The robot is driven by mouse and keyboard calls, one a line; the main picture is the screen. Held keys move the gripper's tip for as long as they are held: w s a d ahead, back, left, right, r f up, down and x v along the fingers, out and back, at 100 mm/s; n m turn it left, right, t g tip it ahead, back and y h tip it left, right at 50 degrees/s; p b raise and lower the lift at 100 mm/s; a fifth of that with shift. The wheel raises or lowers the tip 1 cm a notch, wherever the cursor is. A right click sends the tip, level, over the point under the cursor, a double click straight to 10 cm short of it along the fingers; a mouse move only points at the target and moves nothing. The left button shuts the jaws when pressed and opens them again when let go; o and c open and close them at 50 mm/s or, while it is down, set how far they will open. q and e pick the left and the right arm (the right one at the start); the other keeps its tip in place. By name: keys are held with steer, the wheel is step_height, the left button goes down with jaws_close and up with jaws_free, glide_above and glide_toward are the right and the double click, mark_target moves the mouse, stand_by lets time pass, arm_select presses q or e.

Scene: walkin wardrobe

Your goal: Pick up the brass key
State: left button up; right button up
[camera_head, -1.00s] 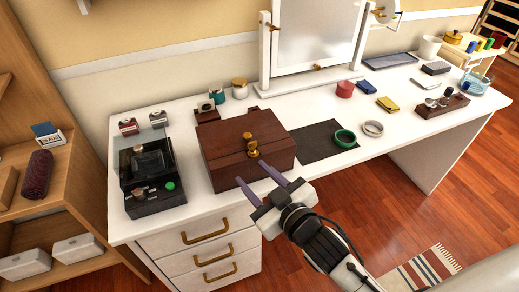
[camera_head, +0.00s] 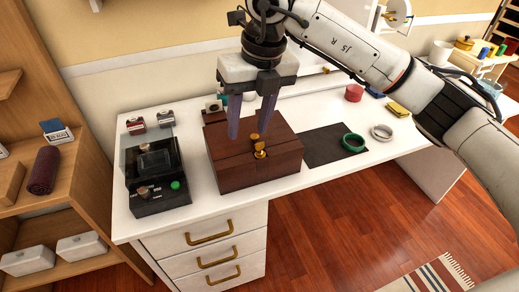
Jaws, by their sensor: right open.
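The brass key (camera_head: 260,150) stands at the front of a closed brown wooden box (camera_head: 230,165) on the white dressing table. It appears to sit in or against the box's lock; the exact fit is too small to tell. My right gripper (camera_head: 250,134) points down over the box, its two purple-grey fingers apart. The fingertips are above and slightly left of the key, one on each side of the box's middle. Nothing is between the fingers. My left gripper is not in view.
A black glass-topped case (camera_head: 158,180) stands left of the box. A green ring (camera_head: 353,142) lies on a dark mat (camera_head: 320,150) to the right, with a silver ring (camera_head: 382,132) beside it.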

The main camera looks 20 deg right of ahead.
steer(key=d+h, duration=0.1)
steer(key=d, duration=0.2)
glide_above(260, 143)
steer(key=s, duration=0.2)
step_height(260, 143, down, 4)
steer(key=r, duration=0.1)
steer(key=shift+m, duration=0.3)
steer(key=shift+w+a+f+p, duration=0.1)
steer(key=shift+w+f+p, duration=0.2)
steer(key=shift+f, duration=0.65)
steer(key=shift+w+d+f+p, duration=0.15)
steer(key=shift+w+f, duration=0.1)
steer(key=shift+f, duration=0.65)
steer(key=shift+w+a+f+p, duration=0.15)
steer(key=shift+w+f+p, duration=0.15)
steer(key=shift+f, duration=0.65)
jaws_close()
step_height(260, 143, up, 10)
steer(key=b, duration=0.1)
